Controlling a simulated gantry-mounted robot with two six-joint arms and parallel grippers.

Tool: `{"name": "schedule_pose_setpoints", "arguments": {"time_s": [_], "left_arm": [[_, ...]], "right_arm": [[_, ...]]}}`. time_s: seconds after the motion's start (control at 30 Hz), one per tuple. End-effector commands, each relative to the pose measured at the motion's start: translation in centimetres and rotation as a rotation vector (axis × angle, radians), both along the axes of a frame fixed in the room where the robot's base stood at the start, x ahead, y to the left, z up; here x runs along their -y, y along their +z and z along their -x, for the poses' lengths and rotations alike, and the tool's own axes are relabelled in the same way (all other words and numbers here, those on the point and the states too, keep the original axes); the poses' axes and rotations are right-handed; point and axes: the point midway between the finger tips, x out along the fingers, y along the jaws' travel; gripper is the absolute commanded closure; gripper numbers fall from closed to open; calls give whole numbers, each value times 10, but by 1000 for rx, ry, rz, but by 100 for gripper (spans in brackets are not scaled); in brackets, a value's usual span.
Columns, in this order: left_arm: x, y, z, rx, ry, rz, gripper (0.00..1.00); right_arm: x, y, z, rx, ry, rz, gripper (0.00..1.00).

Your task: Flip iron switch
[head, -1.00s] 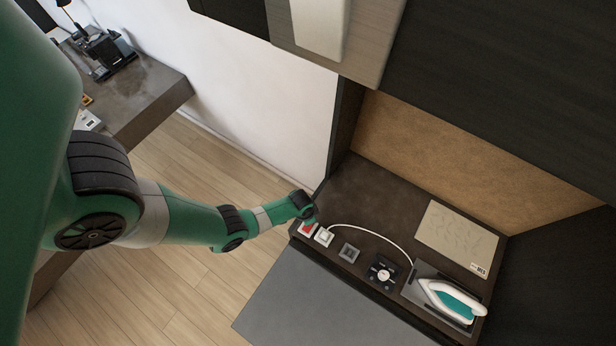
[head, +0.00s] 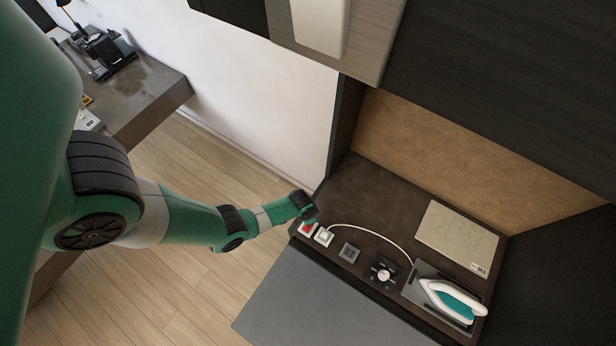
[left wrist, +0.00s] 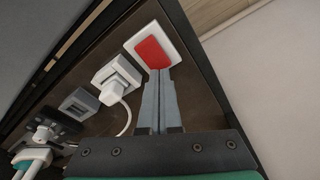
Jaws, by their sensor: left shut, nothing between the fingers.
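The red switch (left wrist: 153,53) on its white plate sits on the dark vanity surface, at the end of a row of fittings. It also shows in the head view (head: 307,229), partly covered by my left arm's end. My left gripper (left wrist: 160,74) is shut and empty. Its fingertips are at the red rocker's near edge in the left wrist view; whether they touch it I cannot tell. The iron (head: 452,301), white and teal, rests on its plate at the right. Its white cord runs to the white socket (head: 324,236) beside the switch. My right gripper is not in view.
A grey fitting (head: 349,252) and a black dial unit (head: 382,273) stand between the socket and the iron. A beige board (head: 457,238) lies behind. A white wall (head: 260,90) rises beside the vanity, and a grey panel (head: 320,300) lies in front.

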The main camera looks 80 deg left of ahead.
Motion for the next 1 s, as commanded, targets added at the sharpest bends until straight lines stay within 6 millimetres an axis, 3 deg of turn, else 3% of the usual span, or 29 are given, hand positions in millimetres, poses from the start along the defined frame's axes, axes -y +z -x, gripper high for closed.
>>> {"name": "schedule_pose_setpoints", "arguments": {"time_s": [1.0], "left_arm": [[0,-16,0,0,0,0,100]], "right_arm": [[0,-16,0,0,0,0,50]]}}
